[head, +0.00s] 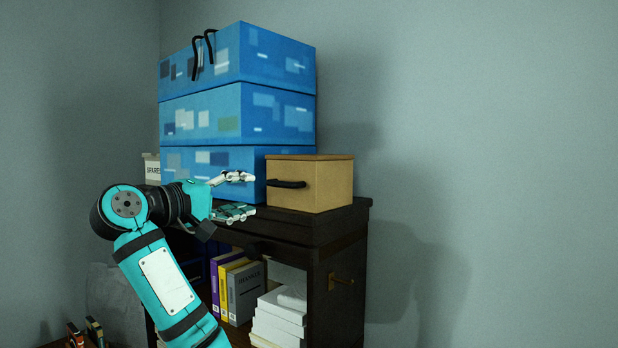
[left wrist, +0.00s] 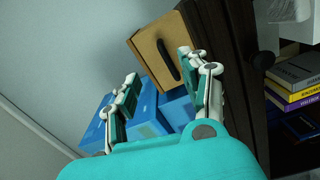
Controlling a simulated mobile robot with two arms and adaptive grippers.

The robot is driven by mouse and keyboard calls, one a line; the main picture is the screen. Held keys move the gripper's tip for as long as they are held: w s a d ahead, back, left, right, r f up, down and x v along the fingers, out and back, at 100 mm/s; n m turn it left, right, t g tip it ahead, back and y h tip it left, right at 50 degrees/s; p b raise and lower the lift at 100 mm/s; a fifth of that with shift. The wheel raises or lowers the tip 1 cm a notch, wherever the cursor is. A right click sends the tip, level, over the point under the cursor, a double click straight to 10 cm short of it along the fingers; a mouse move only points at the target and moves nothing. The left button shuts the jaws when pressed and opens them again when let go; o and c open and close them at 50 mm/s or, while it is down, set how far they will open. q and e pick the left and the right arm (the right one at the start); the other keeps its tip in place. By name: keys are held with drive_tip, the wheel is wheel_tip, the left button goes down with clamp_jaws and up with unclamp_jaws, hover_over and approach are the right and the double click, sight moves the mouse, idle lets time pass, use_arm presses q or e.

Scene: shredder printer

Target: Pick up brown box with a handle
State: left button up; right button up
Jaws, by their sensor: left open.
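The brown box (head: 328,184) stands on the right end of the dark cabinet's top, in front of the blue boxes. Its black handle (head: 287,184) is on its left-facing side. My right gripper is not in view.
Several blue boxes (head: 240,113) are stacked behind the brown box, with black straps on top. The dark cabinet (head: 345,235) holds binders (head: 235,285) and white paper stacks (head: 280,318) below. A white box (head: 151,168) stands at the left. Right of the cabinet is bare wall.

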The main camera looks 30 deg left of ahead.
use_arm(q)
drive_tip(key=p, duration=0.4)
approach(293, 186)
drive_tip(key=w, duration=0.2)
drive_tip(key=w+d, duration=0.1)
drive_tip(key=w, duration=0.2)
drive_tip(key=shift+r, duration=0.15)
drive_tip(key=shift+w, duration=0.25)
drive_tip(key=w+p, duration=0.4)
drive_tip(key=shift+w+d, duration=0.2)
drive_tip(key=shift+w, duration=0.5)
drive_tip(key=shift+c, duration=0.2)
drive_tip(key=shift+f, duration=0.2)
clamp_jaws()
drive_tip(key=shift+r, duration=0.1)
